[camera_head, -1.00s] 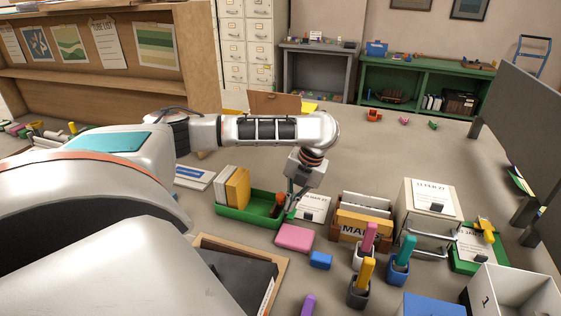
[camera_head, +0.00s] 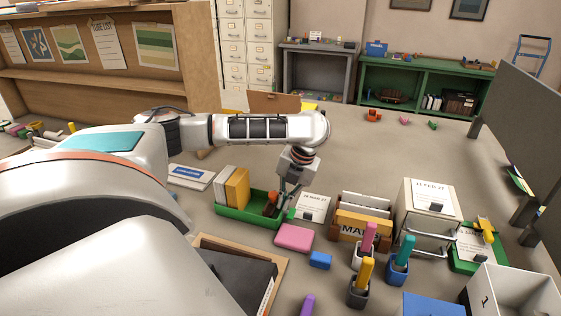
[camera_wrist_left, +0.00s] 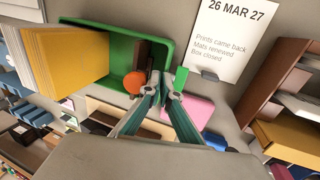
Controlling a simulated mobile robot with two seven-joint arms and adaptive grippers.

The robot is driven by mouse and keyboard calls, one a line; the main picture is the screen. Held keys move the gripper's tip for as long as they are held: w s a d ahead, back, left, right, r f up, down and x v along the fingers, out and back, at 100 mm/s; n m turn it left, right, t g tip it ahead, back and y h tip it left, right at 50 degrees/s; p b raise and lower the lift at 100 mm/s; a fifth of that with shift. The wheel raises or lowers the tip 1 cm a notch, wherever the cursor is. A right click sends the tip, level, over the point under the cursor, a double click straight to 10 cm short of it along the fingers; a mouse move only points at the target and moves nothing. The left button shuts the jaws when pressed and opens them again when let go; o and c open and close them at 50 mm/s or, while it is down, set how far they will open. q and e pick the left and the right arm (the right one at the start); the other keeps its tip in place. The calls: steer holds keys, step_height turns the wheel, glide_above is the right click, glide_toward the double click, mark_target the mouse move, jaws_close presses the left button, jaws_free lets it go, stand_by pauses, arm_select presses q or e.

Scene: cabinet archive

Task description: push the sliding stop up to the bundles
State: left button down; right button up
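The green tray (camera_head: 233,217) stands on the table, with yellow and white upright bundles (camera_head: 238,188) at its left end. In the left wrist view the bundles (camera_wrist_left: 62,62) fill the tray's (camera_wrist_left: 88,30) left part. The sliding stop is a dark brown plate (camera_wrist_left: 143,55) with an orange knob (camera_wrist_left: 136,82); in the head view the knob (camera_head: 271,197) is right of the bundles, with a gap between. My left gripper (camera_head: 282,197) points down at the tray's right end, right beside the knob. Its fingertips (camera_wrist_left: 163,80) look together, with nothing seen between them. My right gripper is out of view.
A dated card (camera_head: 312,205) lies right of the tray. A pink block (camera_head: 294,237) and a blue block (camera_head: 320,260) lie in front. A file box (camera_head: 362,225), pen cups and a white drawer unit (camera_head: 430,200) stand to the right.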

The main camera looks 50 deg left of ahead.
arm_select(q)
steer(key=shift+a, duration=0.1)
steer(key=shift+w+d, duration=0.45)
steer(key=shift+d, duration=0.45)
steer(key=shift+w+d, duration=0.45)
steer(key=shift+d, duration=0.4)
steer(key=v, duration=1.2)
steer(key=shift+w, duration=0.1)
